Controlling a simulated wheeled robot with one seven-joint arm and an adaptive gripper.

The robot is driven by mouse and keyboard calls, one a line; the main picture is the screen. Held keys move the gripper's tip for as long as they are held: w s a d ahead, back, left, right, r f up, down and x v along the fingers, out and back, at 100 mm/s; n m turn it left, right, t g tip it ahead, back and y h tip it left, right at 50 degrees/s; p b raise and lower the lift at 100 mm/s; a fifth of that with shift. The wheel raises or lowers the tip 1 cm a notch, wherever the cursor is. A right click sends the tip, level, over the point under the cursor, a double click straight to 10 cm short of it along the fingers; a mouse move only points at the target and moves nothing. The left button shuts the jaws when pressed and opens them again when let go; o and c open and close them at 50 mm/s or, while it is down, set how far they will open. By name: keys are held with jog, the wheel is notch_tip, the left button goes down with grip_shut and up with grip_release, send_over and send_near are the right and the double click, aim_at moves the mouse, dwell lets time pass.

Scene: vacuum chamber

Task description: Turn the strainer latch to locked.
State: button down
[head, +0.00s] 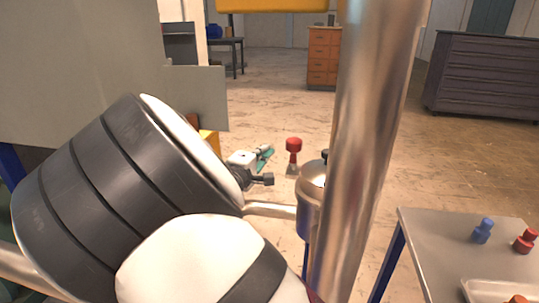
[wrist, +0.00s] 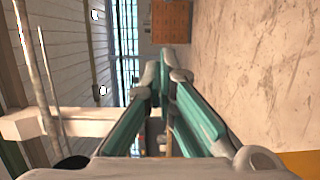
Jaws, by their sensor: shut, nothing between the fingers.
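A rounded metal vessel (head: 311,176), probably the strainer, shows in the head view, partly hidden behind a thick steel column. A small dark part (head: 325,154) sits at its top, mostly covered by the column; I cannot tell if it is the latch or how it is turned. My gripper (head: 268,150) is small in the head view, left of the vessel and apart from it in the picture. Its teal fingers meet at the tips in the wrist view (wrist: 166,62), with nothing between them. No latch is recognisable in the wrist view.
The steel column (head: 375,130) stands right of the vessel. A pipe (head: 272,209) joins the vessel from the left. A red-topped piece (head: 293,146) stands between gripper and vessel in the picture. A table (head: 420,240) with blue and red pieces is at right. Open floor lies behind.

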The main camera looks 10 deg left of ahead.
jog(key=d, duration=0.4)
jog(key=shift+w, duration=0.15)
dwell(0.4)
jog(key=shift+d+m+h, duration=0.15)
jog(key=shift+m+h, duration=0.25)
jog(key=shift+h, duration=0.2)
